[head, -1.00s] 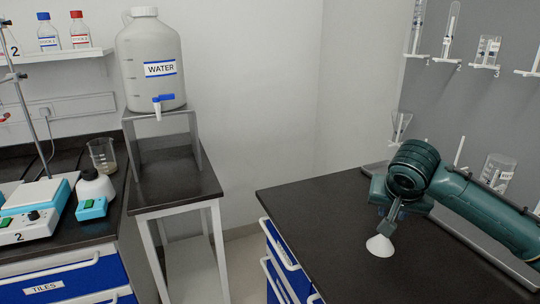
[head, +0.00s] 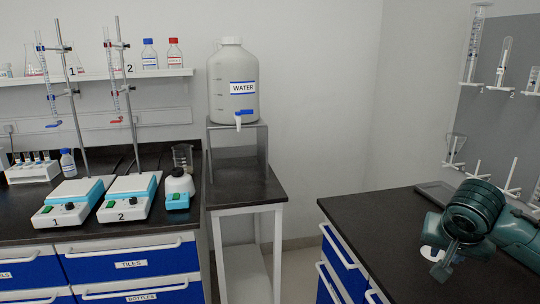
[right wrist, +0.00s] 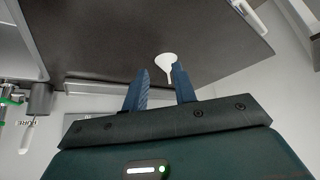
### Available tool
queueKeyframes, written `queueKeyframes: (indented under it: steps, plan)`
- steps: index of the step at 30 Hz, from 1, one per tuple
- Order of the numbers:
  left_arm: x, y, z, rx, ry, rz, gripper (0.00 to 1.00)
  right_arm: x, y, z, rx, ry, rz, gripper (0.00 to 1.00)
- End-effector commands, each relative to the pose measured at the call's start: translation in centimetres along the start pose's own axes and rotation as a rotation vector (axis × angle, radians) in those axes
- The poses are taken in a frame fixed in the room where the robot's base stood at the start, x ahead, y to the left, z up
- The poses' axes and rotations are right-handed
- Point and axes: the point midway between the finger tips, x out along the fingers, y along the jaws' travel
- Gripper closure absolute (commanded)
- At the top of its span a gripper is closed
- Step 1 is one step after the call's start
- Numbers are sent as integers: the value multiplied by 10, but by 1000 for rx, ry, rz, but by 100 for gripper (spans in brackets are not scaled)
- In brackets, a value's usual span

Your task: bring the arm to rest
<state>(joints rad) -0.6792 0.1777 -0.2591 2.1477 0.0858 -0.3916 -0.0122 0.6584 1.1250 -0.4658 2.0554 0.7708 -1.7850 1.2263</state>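My right arm comes in from the right over the dark bench in the head view. Its gripper (head: 440,272) points down and toward the viewer. In the right wrist view the two blue fingers (right wrist: 160,80) stand apart with nothing held between them. A small white funnel (right wrist: 166,65) is on the dark bench top beyond the fingertips. In the head view the funnel (head: 432,253) is partly hidden behind the gripper. My left gripper is in neither view.
The right bench top (head: 375,225) is clear left of the arm. Glassware hangs on the grey wall board (head: 500,125) behind it. A water carboy (head: 234,90) sits on a stand at centre. Two stirrers (head: 130,195) with burette stands occupy the left bench.

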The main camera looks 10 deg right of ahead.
Motion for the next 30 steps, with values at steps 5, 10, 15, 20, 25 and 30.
queueKeyframes:
  steps: [5,10,15,20,25,30]
  plan:
    - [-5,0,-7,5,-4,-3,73,27,-40,39,-150,-32,-132,73]
    - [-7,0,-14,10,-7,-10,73,52,-80,94,-305,-44,-296,73]
    - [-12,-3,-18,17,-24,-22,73,65,-116,171,-450,-26,-501,73]
    - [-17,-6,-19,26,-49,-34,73,60,-132,252,-547,56,-675,73]
    - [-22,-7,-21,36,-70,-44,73,41,-122,318,-611,189,-748,73]
    - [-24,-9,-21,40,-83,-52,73,24,-106,352,-662,294,-738,73]
